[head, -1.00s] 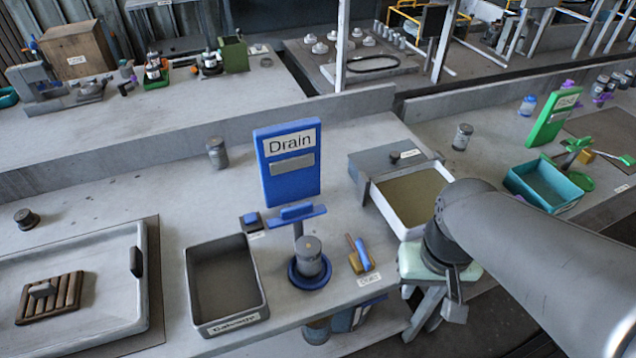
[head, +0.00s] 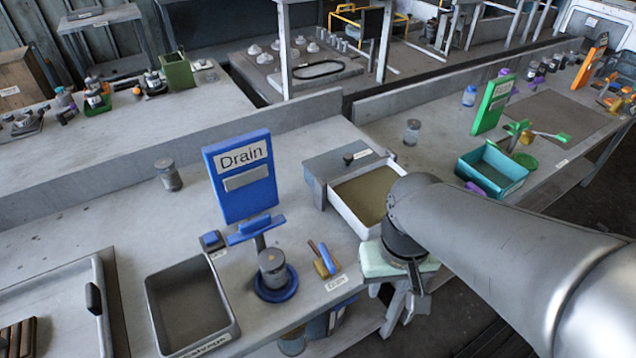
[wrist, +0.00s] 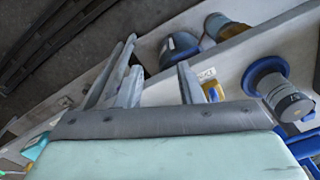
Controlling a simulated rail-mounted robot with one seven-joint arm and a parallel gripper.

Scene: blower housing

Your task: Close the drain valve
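The drain valve (head: 324,260) is a small yellow body with a blue lever on the bench, beside a "Drain" label (head: 337,283). The lever leans over the body in the head view. In the wrist view, the yellow body (wrist: 213,92) shows only partly, just beyond one finger. My gripper (head: 403,300) hangs past the bench's front edge, to the right of the valve and apart from it. Its fingers (wrist: 155,85) are spread with a gap and nothing between them in the wrist view.
A blue-flanged grey cylinder (head: 273,270) stands left of the valve, before the blue Drain sign (head: 240,177). A grey bin (head: 190,305) lies further left. A white-rimmed tray (head: 343,213) is behind my gripper. A teal bin (head: 492,170) stands to the right.

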